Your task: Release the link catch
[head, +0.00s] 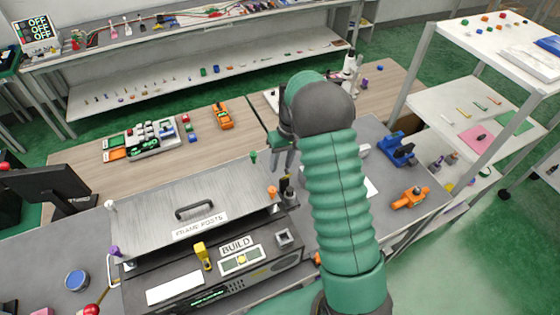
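A grey frame unit has a flat metal top plate (150,215) with a black handle (194,209) and a "FRAME POSTS" label. Colored-tipped posts stand at its corners: green (253,156), orange (272,191), purple (115,251) and white (110,205). A yellow lever (202,254) stands on the front panel beside the "BUILD" label. I cannot tell which part is the link catch. My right gripper (284,158) points down above the plate's right back corner, near the green and orange posts. Its two fingers look apart and empty. My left gripper is out of view.
My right arm hides the bench right of the unit. A blue clamp-like fixture (398,150) and an orange one (410,197) stand further right. An orange device (222,116) and a button box (153,136) sit behind. Shelving (468,105) stands at right.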

